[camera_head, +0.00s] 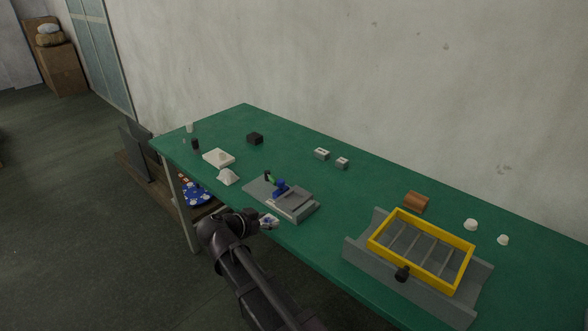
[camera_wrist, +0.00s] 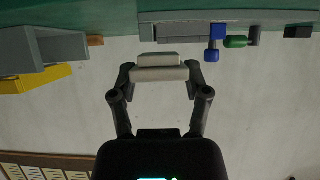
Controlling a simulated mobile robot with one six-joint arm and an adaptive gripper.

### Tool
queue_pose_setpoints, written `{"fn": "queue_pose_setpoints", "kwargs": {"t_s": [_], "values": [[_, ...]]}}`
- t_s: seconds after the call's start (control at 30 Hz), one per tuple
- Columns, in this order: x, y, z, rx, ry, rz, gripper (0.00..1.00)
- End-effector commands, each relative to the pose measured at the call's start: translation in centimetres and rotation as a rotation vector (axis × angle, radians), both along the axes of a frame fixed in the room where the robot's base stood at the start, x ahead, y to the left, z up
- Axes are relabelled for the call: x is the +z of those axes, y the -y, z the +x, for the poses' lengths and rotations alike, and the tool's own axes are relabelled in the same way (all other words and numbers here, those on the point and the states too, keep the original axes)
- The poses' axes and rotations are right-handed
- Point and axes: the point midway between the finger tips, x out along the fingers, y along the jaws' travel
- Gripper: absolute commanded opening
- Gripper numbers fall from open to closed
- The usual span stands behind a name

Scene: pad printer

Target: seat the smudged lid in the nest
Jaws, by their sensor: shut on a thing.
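My gripper (camera_head: 266,221) is in front of the near edge of the green table. In the wrist view my gripper (camera_wrist: 160,80) is shut on a pale, stepped, flat piece, which I take for the lid (camera_wrist: 159,74); its sides lie between the fingertips. I cannot make out a smudge there. The pad printer (camera_head: 293,203), a grey stepped base with blue and green parts, stands just beyond my gripper, apart from it. It shows at the top of the wrist view (camera_wrist: 180,31). I cannot tell which part of it is the nest.
A yellow-framed tray with dividers (camera_head: 420,248) sits in a grey cradle (camera_head: 362,254) on the right. A brown block (camera_head: 416,202) and two white caps (camera_head: 470,224) are beyond. White pieces (camera_head: 219,158) and a black block (camera_head: 255,138) lie left. Small pale blocks (camera_head: 322,153) stand behind.

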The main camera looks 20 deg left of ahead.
Motion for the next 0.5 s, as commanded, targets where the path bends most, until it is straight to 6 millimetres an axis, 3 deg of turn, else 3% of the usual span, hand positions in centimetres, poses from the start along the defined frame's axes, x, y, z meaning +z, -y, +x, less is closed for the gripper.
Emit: {"fn": "queue_pose_setpoints", "kwargs": {"t_s": [0.27, 0.5], "values": [[0.2, -0.8, -0.4, 0.013, 0.000, 0.000, 0.41], [2.1, -0.8, 2.2, 0.013, -0.001, 0.000, 0.41]]}}
